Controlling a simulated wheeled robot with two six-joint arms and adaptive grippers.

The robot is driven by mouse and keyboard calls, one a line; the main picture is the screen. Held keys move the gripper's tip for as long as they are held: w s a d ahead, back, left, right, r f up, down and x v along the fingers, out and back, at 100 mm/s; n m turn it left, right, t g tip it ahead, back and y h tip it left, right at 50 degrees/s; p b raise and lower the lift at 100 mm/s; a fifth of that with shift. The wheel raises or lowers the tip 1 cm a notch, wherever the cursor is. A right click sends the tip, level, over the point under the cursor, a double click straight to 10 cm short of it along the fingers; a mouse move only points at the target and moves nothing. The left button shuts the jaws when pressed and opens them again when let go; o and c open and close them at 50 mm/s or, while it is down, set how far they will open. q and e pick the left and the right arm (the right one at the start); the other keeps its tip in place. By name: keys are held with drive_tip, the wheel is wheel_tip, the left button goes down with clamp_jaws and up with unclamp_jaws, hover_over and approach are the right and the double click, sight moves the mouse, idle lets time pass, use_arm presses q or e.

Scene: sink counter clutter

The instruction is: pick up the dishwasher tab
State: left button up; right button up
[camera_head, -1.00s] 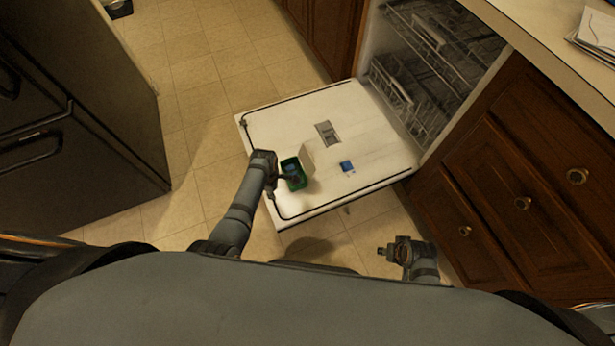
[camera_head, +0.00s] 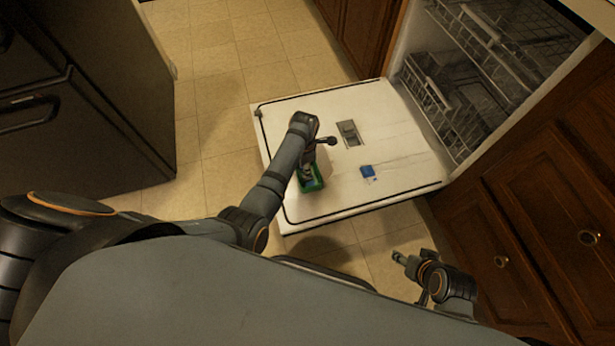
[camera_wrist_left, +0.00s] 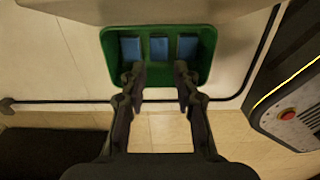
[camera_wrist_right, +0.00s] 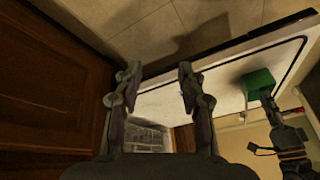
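A green tub (camera_head: 312,183) stands on the open dishwasher door, partly hidden by my left arm. In the left wrist view the green tub (camera_wrist_left: 160,78) holds blue dishwasher tabs (camera_wrist_left: 159,48) in a row. A separate blue and white tab (camera_head: 367,171) lies flat on the door, right of the tub. My left gripper (camera_wrist_left: 159,75) is open, its fingertips apart over the near part of the tub, with nothing between them. My right gripper (camera_wrist_right: 160,72) is open and empty; in the head view it (camera_head: 400,257) is low, in front of the door's right side.
The door (camera_head: 410,180) is mostly bare right of the tub, with a dispenser (camera_head: 348,133) set in it. Dishwasher racks (camera_head: 450,110) are behind. Wooden cabinets (camera_head: 540,220) stand close on the right, a dark appliance (camera_head: 80,120) on the left. Tiled floor (camera_head: 220,90) is open between.

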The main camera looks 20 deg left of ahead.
use_arm(q)
wheel_tip(320, 180, down, 2)
drive_tip(key=shift+a+f+b, duration=0.1)
drive_tip(key=shift+f+b, duration=0.05)
drive_tip(key=shift+b, duration=0.5)
drive_tip(key=shift+a+f+b, duration=0.1)
drive_tip(key=shift+f+b, duration=0.4)
drive_tip(key=shift+f, duration=0.9)
drive_tip(key=c, duration=0.5)
use_arm(e)
drive_tip(key=w+r+t, duration=0.7)
drive_tip(key=w+r, duration=0.1)
drive_tip(key=w, duration=0.3)
drive_tip(key=shift+w+d, duration=0.25)
drive_tip(key=shift+w, duration=0.15)
use_arm(q)
drive_tip(key=shift+r, duration=0.1)
